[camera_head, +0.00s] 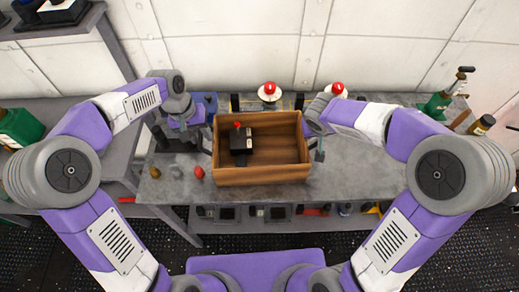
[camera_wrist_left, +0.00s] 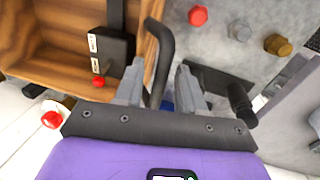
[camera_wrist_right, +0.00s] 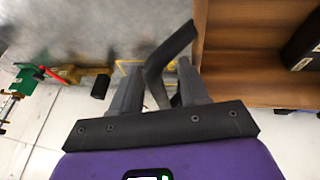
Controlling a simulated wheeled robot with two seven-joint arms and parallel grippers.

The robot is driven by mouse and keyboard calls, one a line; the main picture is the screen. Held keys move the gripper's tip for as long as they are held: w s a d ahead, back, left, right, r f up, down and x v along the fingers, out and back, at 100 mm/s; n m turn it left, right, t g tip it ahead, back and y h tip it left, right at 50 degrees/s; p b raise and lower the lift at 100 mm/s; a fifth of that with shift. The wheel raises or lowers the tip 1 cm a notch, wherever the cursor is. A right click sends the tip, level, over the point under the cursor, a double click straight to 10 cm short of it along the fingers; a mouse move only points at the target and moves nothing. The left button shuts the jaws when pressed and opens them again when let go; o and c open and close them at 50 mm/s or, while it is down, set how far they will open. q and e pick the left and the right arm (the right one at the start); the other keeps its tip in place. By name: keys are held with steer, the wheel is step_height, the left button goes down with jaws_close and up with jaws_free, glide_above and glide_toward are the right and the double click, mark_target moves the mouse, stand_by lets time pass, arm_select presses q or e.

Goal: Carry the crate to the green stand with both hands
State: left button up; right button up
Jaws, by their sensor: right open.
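The crate (camera_head: 262,177) is an open brown wooden box on the grey workbench, with a black device with a red knob (camera_head: 240,140) inside. A dark bar handle stands out at each side. My left gripper (camera_head: 192,128) is at the crate's left side. In the left wrist view its fingers (camera_wrist_left: 160,88) are apart, with the handle (camera_wrist_left: 160,50) between them. My right gripper (camera_wrist_right: 160,88) is open at the right side, with the other handle (camera_wrist_right: 166,58) between its fingers; its arm mostly hides it in the head view. I cannot make out a green stand.
Red-topped beacons (camera_head: 269,92) stand behind the crate near the wall. A red knob (camera_head: 199,172) lies at the bench's front left. The bench right of the crate (camera_head: 365,155) is mostly clear.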

arm_select(q)
steer(key=shift+f, duration=0.35)
arm_select(e)
steer(key=shift+w+d+f, duration=0.1)
steer(key=shift+w+f, duration=0.05)
steer(key=shift+f, duration=0.2)
arm_select(q)
steer(key=shift+c, duration=0.5)
arm_select(e)
steer(key=shift+c, duration=0.3)
arm_select(q)
jaws_close()
arm_select(e)
steer(key=c, duration=0.7)
jaws_close()
arm_select(q)
steer(key=shift+r, duration=0.1)
arm_select(e)
steer(key=shift+r, duration=0.1)
